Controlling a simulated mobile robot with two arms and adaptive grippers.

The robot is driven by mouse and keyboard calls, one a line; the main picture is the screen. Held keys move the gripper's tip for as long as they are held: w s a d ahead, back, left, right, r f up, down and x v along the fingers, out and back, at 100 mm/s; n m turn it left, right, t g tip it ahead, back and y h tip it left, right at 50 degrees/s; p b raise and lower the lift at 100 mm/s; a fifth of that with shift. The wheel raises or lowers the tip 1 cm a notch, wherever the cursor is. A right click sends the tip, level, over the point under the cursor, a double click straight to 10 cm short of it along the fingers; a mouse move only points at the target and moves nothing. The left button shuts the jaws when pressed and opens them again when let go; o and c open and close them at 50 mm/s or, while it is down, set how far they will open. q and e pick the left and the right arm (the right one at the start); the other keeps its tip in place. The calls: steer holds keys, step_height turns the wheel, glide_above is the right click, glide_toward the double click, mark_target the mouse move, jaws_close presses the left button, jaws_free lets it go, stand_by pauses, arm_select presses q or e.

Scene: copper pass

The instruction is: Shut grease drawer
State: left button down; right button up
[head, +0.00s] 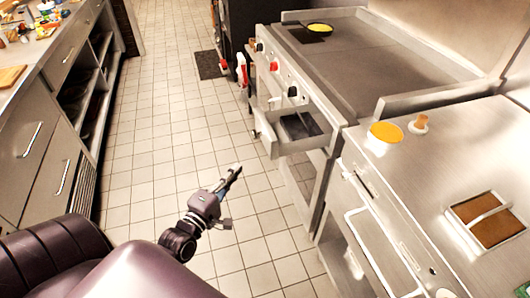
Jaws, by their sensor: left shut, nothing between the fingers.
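The grease drawer (266,134) sticks out from the front of the steel griddle (376,66), over the aisle. It is open, and its dark inside shows from above. My left gripper (236,170) is over the tiled floor, in front of the drawer and lower in the picture. Its fingers are together and empty, pointing up and to the right, with a visible gap to the drawer. My right gripper is not in view.
Control knobs (292,91) line the griddle front above the drawer. A steel counter (451,165) with an orange round item (385,132) stands at right. Cabinets (47,140) stand at left. The tiled aisle (150,130) between is mostly clear, with a dark mat (209,65) farther back.

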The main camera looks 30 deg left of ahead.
arm_select(q)
glide_toward(266, 144)
steer(key=w+a, duration=0.2)
steer(key=a, duration=0.1)
steer(key=w+d, duration=0.1)
steer(key=w+d+p, duration=0.1)
steer(key=w, duration=0.1)
steer(key=shift+r, duration=0.25)
steer(key=shift+w+d, duration=0.3)
steer(key=shift+d, duration=0.05)
steer(key=shift+f, duration=0.1)
